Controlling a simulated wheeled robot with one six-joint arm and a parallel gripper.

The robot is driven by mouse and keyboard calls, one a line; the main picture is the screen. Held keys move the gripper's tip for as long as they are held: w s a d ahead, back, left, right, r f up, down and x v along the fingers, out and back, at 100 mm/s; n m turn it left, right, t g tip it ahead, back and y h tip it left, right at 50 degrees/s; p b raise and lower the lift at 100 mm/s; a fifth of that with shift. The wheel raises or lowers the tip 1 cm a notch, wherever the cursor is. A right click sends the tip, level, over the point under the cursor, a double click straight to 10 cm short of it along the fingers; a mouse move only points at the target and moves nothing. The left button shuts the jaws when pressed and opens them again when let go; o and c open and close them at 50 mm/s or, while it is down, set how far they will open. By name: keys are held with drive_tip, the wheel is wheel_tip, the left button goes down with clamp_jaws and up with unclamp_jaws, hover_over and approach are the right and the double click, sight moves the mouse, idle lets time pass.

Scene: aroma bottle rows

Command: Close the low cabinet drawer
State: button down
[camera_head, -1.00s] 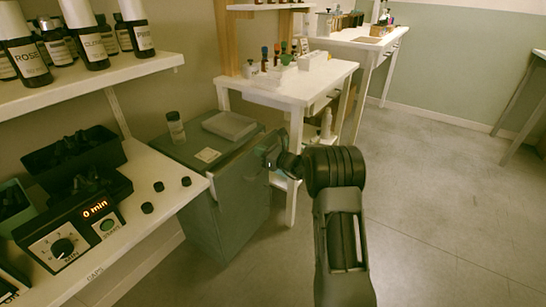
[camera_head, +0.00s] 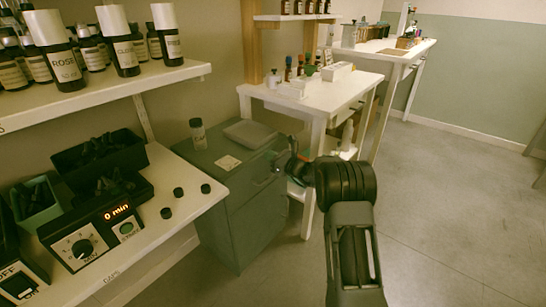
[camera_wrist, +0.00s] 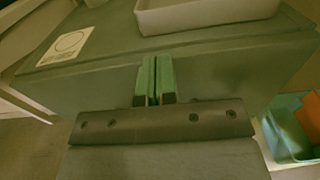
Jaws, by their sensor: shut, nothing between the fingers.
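The low grey-green cabinet (camera_head: 238,232) stands on the floor beside the left bench. Its drawer front (camera_wrist: 215,80) faces my gripper and lies close below the cabinet top in the wrist view. No open gap shows at the drawer, but the arm hides part of the front, so I cannot tell whether it is fully flush. My gripper (camera_wrist: 154,62) is shut and empty, its green fingers together at the upper part of the front. In the head view my gripper (camera_head: 279,164) is at the cabinet's right side, near its top edge. Contact cannot be told for sure.
A grey tray (camera_head: 250,133) and a small bottle (camera_head: 198,134) stand on the cabinet top, with a label beside them. A white table (camera_head: 318,100) stands behind. The bench (camera_head: 190,215) with a timer is at left. Open floor (camera_head: 450,220) lies to the right.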

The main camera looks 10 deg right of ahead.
drive_tip(key=p+v, duration=0.3)
drive_tip(key=v, duration=1.1)
drive_tip(key=s+a+r+n+g+p, duration=0.5)
drive_tip(key=s+a+r+n+p, duration=0.15)
drive_tip(key=r, duration=0.35)
drive_tip(key=s+a+r+n+g+p, duration=0.55)
drive_tip(key=s+r+n+p, duration=0.2)
drive_tip(key=r, duration=0.25)
drive_tip(key=s+d+r+n+h+p, duration=0.1)
drive_tip(key=s+r+n+h+p, duration=0.4)
drive_tip(key=s+r+n+p, duration=0.2)
drive_tip(key=s+d+r+n+h+p, duration=0.2)
drive_tip(key=s+r+n+h+p, duration=0.4)
drive_tip(key=s+r+p, duration=0.3)
drive_tip(key=shift+s+d+r+n+p, duration=0.15)
drive_tip(key=shift+d+r+n+p, duration=0.15)
drive_tip(key=shift+r+n+p, duration=0.6)
drive_tip(key=shift+a, duration=0.1)
